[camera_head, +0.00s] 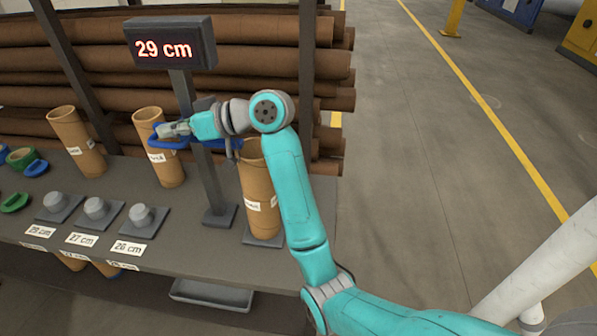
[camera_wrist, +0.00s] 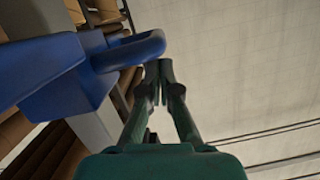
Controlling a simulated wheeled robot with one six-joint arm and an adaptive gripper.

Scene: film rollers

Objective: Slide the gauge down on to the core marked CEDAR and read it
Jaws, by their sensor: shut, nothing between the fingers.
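The blue gauge (camera_head: 218,144) sits high on a grey post (camera_head: 205,170), under a display (camera_head: 170,45) reading 29 cm. Its blue body (camera_wrist: 55,75) and loop-shaped handle (camera_wrist: 135,50) fill the left of the wrist view. My gripper (camera_head: 166,131) is shut and empty beside the blue parts; its closed fingertips also show in the wrist view (camera_wrist: 164,72), just right of the handle. Three upright brown cores stand on the bench: left (camera_head: 78,142), middle (camera_head: 165,172) and right (camera_head: 262,190). Their white labels are too small to read surely. My arm partly hides the right core.
Three grey knobs (camera_head: 96,208) on dark pads stand along the bench (camera_head: 185,232) front, with labels 29 cm, 27 cm and 26 cm. Green and blue pieces (camera_head: 22,158) lie at the far left. Long brown rolls (camera_head: 250,28) fill a rack behind.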

